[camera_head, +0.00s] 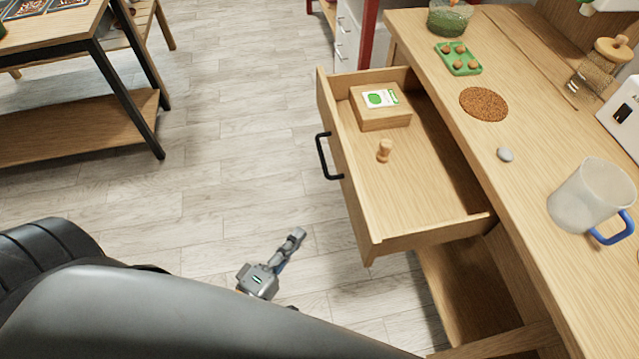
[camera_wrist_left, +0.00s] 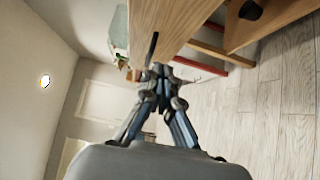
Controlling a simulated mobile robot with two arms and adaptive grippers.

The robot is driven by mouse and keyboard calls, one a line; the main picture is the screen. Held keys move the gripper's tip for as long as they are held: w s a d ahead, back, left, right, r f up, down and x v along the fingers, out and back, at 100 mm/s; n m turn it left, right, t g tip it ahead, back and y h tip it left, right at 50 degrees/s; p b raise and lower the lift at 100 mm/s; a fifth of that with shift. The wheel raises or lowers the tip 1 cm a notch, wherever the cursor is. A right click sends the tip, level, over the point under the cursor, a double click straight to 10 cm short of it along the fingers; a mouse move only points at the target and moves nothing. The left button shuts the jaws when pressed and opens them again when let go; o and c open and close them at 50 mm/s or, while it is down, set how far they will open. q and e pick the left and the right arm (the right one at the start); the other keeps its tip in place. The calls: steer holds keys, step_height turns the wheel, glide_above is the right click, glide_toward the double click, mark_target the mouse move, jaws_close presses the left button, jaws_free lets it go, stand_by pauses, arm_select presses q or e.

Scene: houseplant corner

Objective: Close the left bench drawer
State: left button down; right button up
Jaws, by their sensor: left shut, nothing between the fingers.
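The bench drawer (camera_head: 440,236) is pulled well out of the wooden bench (camera_head: 545,262), its front facing left. A black bar handle (camera_head: 323,158) is on its front. Inside lie a small wooden box (camera_head: 385,119) with a green-and-white card (camera_head: 380,98) on top and a small wooden peg (camera_head: 384,150). My left gripper (camera_head: 297,236) is shut and empty, apart from the drawer, in front of its near end and below the handle in the picture. Its closed fingers also show in the left wrist view (camera_wrist_left: 161,76). My right gripper is not in view.
On the bench top are a green tray (camera_head: 458,58), a cork mat (camera_head: 484,103), a grey stone (camera_head: 505,154) and a clear jug (camera_head: 588,195) with a blue handle. A wooden shelf table (camera_head: 75,130) stands at the left. Open floor (camera_head: 235,130) lies between.

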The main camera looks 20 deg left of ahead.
arm_select(q)
glide_toward(348, 191)
steer(key=w+a, duration=0.3)
steer(key=d, duration=0.1)
steer(key=w+d, duration=0.2)
steer(key=shift+w+d+f+b, duration=0.1)
steer(key=shift+w+f+b, duration=0.2)
steer(key=shift+b, duration=0.1)
steer(key=shift+w+d, duration=0.15)
steer(key=shift+d, duration=0.2)
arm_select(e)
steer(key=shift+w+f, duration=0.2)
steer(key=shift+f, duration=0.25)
